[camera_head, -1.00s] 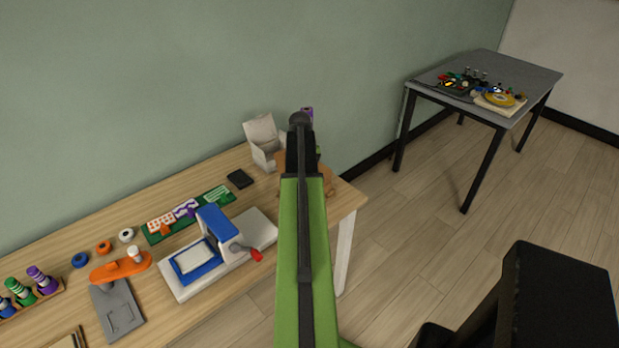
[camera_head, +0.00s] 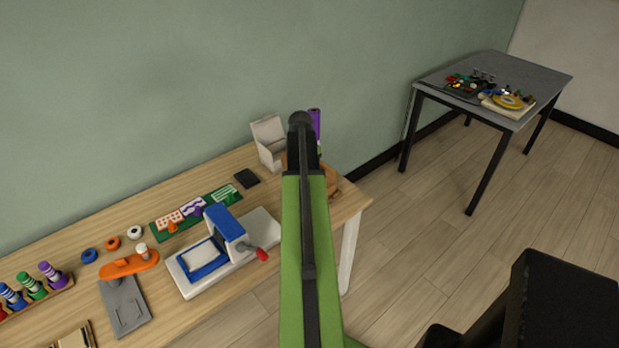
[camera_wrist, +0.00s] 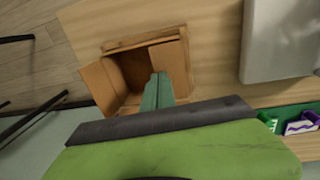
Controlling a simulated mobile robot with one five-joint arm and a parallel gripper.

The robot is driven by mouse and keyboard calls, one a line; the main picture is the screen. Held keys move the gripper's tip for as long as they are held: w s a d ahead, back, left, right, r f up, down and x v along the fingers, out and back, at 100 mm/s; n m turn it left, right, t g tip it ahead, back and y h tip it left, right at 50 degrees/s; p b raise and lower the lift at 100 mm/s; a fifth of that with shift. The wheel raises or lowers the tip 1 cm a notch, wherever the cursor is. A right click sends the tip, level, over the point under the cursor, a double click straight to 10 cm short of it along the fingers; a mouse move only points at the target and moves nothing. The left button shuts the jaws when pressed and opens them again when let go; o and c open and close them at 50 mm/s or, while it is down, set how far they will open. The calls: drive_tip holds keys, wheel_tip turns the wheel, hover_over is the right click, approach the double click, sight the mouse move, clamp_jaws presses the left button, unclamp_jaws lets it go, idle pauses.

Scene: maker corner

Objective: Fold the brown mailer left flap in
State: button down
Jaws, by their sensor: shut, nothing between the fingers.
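The brown mailer (camera_wrist: 145,43) is an open cardboard box on the wooden table, seen from above in the wrist view. Its dark inside shows at the middle. One flap (camera_wrist: 97,84) stands out at the picture's left, and another (camera_wrist: 172,66) lies at the right side of the opening. My gripper (camera_wrist: 160,76) is shut and empty, its fingertips over the lower right part of the opening; I cannot tell whether they touch the cardboard. In the head view my green arm hides most of the mailer (camera_head: 333,181), and the fingertips are hidden there.
A white open box (camera_head: 270,144) and a purple object (camera_head: 315,122) stand near the mailer. A blue-and-white press (camera_head: 222,250) with a red-knobbed handle, a black pad (camera_head: 246,178) and green boards (camera_head: 195,213) are to the left. A grey table (camera_head: 520,80) stands apart at right.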

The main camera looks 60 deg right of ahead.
wheel_tip(320, 180, up, 13)
drive_tip(key=p, duration=1.2)
drive_tip(key=shift+s, duration=0.15)
